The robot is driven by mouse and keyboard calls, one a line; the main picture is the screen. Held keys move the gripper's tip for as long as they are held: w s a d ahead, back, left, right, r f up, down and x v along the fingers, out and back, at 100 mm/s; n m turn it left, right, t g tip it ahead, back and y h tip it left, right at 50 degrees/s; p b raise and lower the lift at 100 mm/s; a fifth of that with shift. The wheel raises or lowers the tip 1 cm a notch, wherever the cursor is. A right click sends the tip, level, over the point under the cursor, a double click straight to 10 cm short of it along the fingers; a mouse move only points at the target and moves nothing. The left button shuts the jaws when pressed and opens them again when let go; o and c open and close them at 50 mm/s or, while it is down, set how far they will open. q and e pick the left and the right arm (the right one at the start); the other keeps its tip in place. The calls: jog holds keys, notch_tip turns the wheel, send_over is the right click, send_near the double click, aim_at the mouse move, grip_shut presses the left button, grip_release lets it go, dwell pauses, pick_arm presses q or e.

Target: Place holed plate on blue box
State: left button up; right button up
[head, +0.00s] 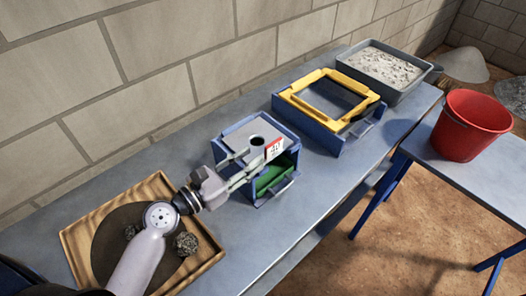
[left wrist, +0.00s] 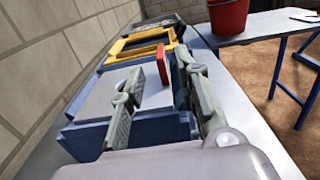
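The grey holed plate (head: 240,137), with one dark round hole, lies flat on top of the blue box (head: 287,133). A red-and-white tag (head: 274,148) stands up near the plate's right edge. In the left wrist view the plate (left wrist: 95,100) lies over the blue box (left wrist: 85,142), with the red tag (left wrist: 162,66) beyond it. My left gripper (head: 247,164) is at the near side of the box, its two fingers spread apart with nothing seen held. The fingers hide part of the plate and box front. My right gripper is not in view.
Green shows inside the box's open front. A wooden tray (head: 78,240) with dark rocks lies below my left arm. Behind are a yellow frame (head: 300,108) on a blue base and a grey tray (head: 350,68) of pale gravel. A red bucket (head: 470,125) stands on the right table. A wall runs along the left.

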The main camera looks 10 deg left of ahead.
pick_arm(q)
jog(key=shift+b+v, duration=0.5)
jog(key=shift+v, duration=1.85)
